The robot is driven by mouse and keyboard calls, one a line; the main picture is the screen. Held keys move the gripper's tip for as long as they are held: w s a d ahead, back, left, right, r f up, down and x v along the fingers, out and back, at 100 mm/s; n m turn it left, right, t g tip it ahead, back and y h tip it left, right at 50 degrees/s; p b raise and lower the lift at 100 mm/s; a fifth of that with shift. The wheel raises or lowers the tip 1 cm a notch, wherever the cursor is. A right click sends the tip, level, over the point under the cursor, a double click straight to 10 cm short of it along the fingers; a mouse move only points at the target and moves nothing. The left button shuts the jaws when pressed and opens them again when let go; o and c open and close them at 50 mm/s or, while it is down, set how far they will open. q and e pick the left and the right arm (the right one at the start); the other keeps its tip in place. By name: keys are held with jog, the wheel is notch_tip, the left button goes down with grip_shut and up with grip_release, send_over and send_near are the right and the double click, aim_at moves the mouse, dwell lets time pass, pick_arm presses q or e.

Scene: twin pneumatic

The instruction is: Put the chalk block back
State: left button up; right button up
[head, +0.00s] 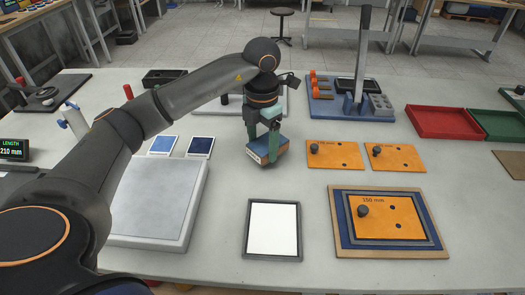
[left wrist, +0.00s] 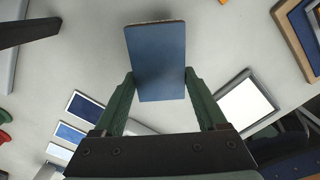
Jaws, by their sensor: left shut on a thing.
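The block in my left gripper has a blue face and a brownish edge; I take it for the chalk block (head: 268,151). It also fills the upper middle of the left wrist view (left wrist: 157,62). My left gripper (head: 264,137) points down, with its green fingers shut on the block's two sides. The block is tilted in the head view, and a small pale label shows on its near side. It is over the middle of the table; I cannot tell whether it touches the surface. My right gripper is not in view.
A white panel in a dark frame (head: 272,229) lies nearer me. A large grey slab (head: 152,212) and two blue framed cards (head: 162,145) are left. Orange plates (head: 335,155) lie right, a framed one (head: 389,215) nearer. A blue-based stand (head: 322,109) and red tray (head: 446,122) are farther back.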

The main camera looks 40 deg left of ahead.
aim_at(262, 146)
pick_arm(q)
jog(key=shift+f, duration=1.3)
jog(key=shift+f, duration=0.15)
jog(key=o, duration=1.4)
notch_tip(262, 146, up, 12)
jog(key=p, duration=0.1)
jog(key=shift+r, duration=0.2)
